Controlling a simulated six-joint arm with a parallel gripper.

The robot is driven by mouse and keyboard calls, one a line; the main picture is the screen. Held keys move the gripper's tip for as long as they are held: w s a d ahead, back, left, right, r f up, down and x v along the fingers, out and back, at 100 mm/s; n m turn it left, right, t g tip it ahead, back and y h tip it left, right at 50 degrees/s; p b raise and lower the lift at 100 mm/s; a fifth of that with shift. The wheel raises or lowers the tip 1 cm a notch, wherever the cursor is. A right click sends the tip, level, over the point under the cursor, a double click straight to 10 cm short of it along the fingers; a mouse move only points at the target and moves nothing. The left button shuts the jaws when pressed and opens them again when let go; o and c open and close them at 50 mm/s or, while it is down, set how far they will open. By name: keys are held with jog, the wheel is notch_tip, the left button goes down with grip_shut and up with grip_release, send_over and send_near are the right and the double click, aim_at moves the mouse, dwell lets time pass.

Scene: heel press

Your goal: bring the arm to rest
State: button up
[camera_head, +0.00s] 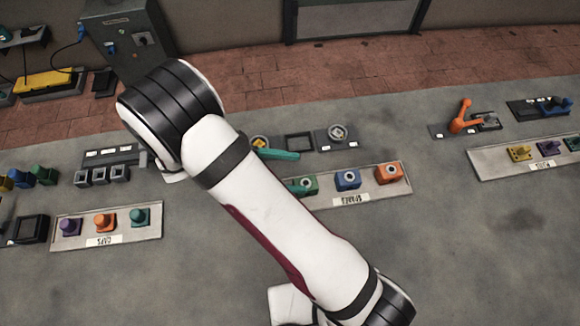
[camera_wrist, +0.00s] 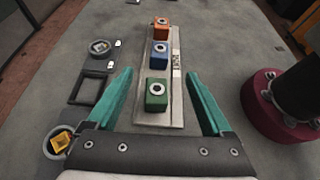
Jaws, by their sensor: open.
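My gripper (camera_wrist: 158,80) has two teal fingers spread wide, with nothing held between them. In the wrist view they point towards a pale tray (camera_wrist: 176,95) with a green block (camera_wrist: 156,98), a blue block (camera_wrist: 159,58) and an orange block (camera_wrist: 161,32). The green block, nearest, shows between the fingers; the height above it is hard to judge. In the head view my white arm (camera_head: 270,215) crosses the middle and hides most of the gripper. One teal finger shows by the tray's left end, where the green block (camera_head: 308,185) is partly covered.
Behind the spares tray stand a square frame (camera_head: 299,143) and round fixtures (camera_head: 338,136). A caps tray (camera_head: 75,240) with three knobs lies left. An orange lever (camera_head: 462,116) and another tray (camera_head: 490,163) are right. The front right table is bare.

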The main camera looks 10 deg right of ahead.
jog(key=s+d+r+m+y, duration=0.1)
jog(key=s+r+m+y, duration=1.2)
jog(key=m, duration=1)
jog(key=shift+s+d+g+y, duration=0.3)
jog(key=shift+s+y, duration=0.3)
jog(key=shift+s, duration=0.45)
jog(key=shift+r, duration=0.1)
